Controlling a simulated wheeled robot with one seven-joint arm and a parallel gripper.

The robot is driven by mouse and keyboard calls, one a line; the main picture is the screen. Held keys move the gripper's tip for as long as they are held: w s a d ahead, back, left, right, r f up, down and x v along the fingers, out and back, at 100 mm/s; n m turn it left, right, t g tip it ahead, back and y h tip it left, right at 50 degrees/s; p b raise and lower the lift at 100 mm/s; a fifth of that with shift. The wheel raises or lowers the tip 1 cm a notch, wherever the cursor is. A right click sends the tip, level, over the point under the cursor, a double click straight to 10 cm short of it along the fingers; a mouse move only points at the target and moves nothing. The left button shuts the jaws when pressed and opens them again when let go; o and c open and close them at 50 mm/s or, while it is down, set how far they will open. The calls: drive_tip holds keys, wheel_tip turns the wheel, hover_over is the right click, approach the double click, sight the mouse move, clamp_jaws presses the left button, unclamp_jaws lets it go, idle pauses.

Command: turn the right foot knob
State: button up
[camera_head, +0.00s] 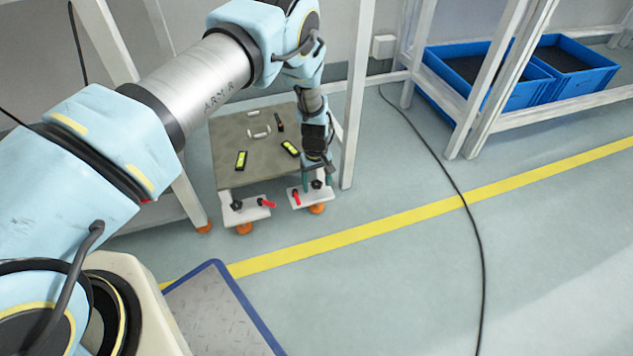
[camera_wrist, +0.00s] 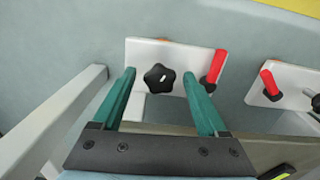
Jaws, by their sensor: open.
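The right foot knob (camera_head: 317,184) is a black star-shaped knob on a white foot plate (camera_head: 305,201) at the front right corner of a low grey-topped stand (camera_head: 232,172). In the wrist view the knob (camera_wrist: 159,78) shows a small white mark and lies between the two green fingers. My gripper (camera_head: 319,179) is open over this plate, one finger on each side of the knob. Gaps show between knob and fingers; how deep the fingertips reach is hard to tell. A red lever (camera_wrist: 215,66) stands on the same plate, close beside one finger.
The left foot plate (camera_head: 250,214) carries another black knob (camera_head: 236,205) and red lever (camera_head: 266,203). A white post (camera_head: 357,110) rises right of the stand. A black cable (camera_head: 462,200) crosses the floor. Blue crates (camera_head: 487,103) sit on a rack at right.

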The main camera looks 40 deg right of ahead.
sight(316, 183)
wheel_tip(316, 183, up, 11)
drive_tip(key=p, duration=0.3)
drive_tip(key=shift+f, duration=0.1)
idle(0.5)
